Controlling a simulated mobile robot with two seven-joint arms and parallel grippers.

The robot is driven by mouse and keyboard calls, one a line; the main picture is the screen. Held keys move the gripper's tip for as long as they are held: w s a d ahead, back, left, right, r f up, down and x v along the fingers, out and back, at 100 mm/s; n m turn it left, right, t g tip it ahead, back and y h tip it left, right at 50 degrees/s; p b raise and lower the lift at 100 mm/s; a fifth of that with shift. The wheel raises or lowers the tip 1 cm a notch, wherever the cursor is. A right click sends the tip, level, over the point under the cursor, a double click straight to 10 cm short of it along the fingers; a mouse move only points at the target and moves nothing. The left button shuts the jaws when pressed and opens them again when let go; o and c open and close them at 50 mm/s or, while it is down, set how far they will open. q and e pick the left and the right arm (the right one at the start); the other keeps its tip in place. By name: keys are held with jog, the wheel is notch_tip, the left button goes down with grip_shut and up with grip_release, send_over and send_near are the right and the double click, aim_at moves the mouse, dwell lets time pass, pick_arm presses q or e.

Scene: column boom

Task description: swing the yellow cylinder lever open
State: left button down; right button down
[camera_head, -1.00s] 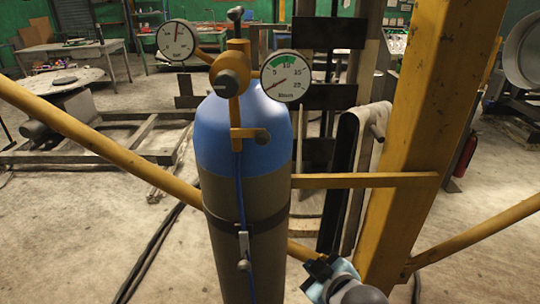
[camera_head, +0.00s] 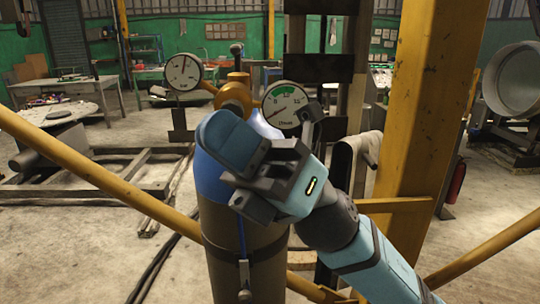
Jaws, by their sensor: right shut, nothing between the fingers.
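A blue-and-grey gas cylinder (camera_head: 222,248) stands upright in the middle of the view. A yellow valve fitting (camera_head: 236,92) with two round gauges sits on its top, with a dark handle (camera_head: 237,50) above it. The small yellow lever piece at the cylinder's shoulder is hidden behind my right gripper. My right gripper (camera_head: 262,172) comes in from the lower right and is in front of the cylinder's blue upper part. It is shut with nothing held; I cannot tell whether it touches the cylinder. My left gripper is not in view.
A thick yellow post (camera_head: 415,120) stands to the right, and yellow rails slope down at both sides. A left gauge (camera_head: 183,72) and a right gauge (camera_head: 285,104) stick out close to the gripper. A metal frame (camera_head: 80,180) lies behind on the floor.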

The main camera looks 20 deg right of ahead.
jog(key=s+a+f+n+g+h, duration=0.2)
jog(key=s+a+n+g+h, duration=0.15)
jog(key=n+h, duration=0.45)
jog(key=s+a+f+n+g+h, duration=0.2)
jog(key=s+f+n+h, duration=0.3)
jog(key=n, duration=0.6)
jog(key=w+d+r+t+h, duration=0.4)
jog(key=w+d+t+h, duration=0.1)
jog(key=d+t+h, duration=0.1)
jog(key=w+d+r+t+h, duration=0.4)
jog(key=w+d+t+h, duration=0.2)
jog(key=d+t+h, duration=0.1)
jog(key=shift+d+r+n+h, duration=0.3)
jog(key=shift+d+h, duration=0.3)
jog(key=shift+d, duration=0.05)
jog(key=p+x, duration=0.1)
jog(key=x, duration=1.3)
